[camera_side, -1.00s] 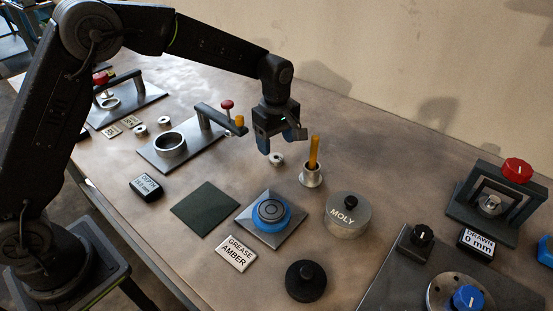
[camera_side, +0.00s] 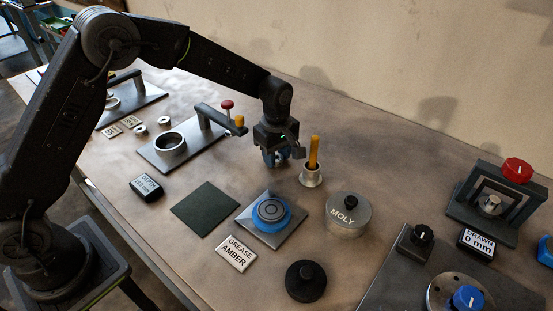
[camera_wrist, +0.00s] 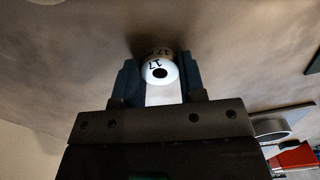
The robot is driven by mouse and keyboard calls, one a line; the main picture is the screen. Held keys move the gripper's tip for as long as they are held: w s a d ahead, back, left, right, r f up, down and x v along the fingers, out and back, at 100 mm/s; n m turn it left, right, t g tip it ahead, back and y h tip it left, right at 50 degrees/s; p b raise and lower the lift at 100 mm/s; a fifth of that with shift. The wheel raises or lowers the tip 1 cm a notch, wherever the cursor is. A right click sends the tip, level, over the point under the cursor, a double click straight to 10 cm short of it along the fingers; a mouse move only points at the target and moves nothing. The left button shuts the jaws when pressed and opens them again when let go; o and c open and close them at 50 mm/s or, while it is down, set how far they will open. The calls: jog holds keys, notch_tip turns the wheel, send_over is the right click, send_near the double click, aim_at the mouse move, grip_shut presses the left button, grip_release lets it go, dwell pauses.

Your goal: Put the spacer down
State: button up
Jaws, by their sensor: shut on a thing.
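The spacer is a small pale ring with a dark hole and the number 17 on its face; it shows in the wrist view (camera_wrist: 168,76). My gripper (camera_side: 277,158) is low at the table, left of the small metal cup with the amber stick. In the wrist view my gripper (camera_wrist: 159,84) has its two blue-grey fingers on either side of the spacer, shut on it. In the side view the fingers hide most of the spacer. I cannot tell whether it touches the table.
The metal cup (camera_side: 312,179) with its amber stick (camera_side: 314,152) stands close to the right of my gripper. A clamp fixture (camera_side: 170,146) is to the left. A blue ring on a plate (camera_side: 269,213) and a MOLY tin (camera_side: 347,218) are in front. Bare table lies behind.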

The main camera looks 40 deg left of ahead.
jog(key=c, duration=0.4)
notch_tip(320, 180, up, 9)
jog(key=shift+r, duration=0.1)
jog(key=w+a+r+m, duration=0.3)
jog(key=a+m, duration=0.9)
jog(key=m, duration=0.6)
send_over(277, 157)
notch_tip(277, 157, down, 7)
jog(key=shift+s, duration=0.1)
jog(key=shift+f, duration=2.45)
